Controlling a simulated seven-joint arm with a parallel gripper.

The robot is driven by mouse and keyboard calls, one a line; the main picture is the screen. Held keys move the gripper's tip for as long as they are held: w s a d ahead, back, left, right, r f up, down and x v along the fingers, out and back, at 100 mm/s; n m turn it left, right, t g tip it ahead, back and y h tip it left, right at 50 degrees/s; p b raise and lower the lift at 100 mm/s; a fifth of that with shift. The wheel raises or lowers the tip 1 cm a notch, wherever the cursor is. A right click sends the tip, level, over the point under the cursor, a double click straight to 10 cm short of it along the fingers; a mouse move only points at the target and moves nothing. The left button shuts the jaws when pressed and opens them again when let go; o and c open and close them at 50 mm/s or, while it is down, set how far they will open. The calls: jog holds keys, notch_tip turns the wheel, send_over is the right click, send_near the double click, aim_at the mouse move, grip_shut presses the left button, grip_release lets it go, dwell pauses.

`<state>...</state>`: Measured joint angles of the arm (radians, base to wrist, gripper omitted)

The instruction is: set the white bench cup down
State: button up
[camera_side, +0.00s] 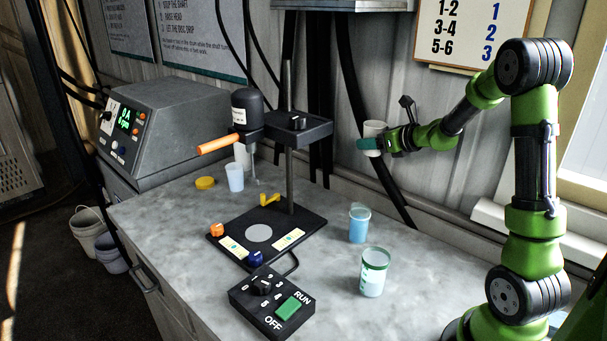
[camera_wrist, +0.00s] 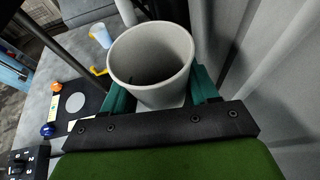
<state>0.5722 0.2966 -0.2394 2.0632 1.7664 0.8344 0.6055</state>
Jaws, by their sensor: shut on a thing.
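The white bench cup (camera_side: 374,129) is held in the air above the bench, near the back wall and right of the disperser column. My gripper (camera_side: 370,144) is shut on it, its teal fingers on the cup's sides. In the wrist view the cup (camera_wrist: 152,62) is upright or nearly so, with its open mouth toward the camera, and it looks empty. The gripper fingers (camera_wrist: 160,92) press it from left and right. The cup's bottom is hidden in the wrist view.
The grey bench top (camera_side: 420,255) has free room at the right. A blue-filled cup (camera_side: 359,224) and a larger green-rimmed beaker (camera_side: 374,272) stand there. The disperser stand (camera_side: 289,150), control box (camera_side: 272,302), pale cup (camera_side: 235,177) and yellow lid (camera_side: 205,183) are further left.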

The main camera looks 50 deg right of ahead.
jog(key=w+a+f+n+y, duration=0.2)
jog(key=a+f+n+y, duration=0.1)
jog(key=a+f, duration=0.3)
jog(key=n+g+y, duration=0.8)
jog(key=n+y, duration=0.3)
jog(key=n, duration=0.1)
send_over(316, 275)
notch_tip(316, 275, down, 3)
notch_tip(316, 275, down, 10)
jog(key=shift+r, duration=0.1)
jog(key=shift+f, duration=0.2)
jog(key=o, duration=1.1)
jog(key=shift+r, duration=0.1)
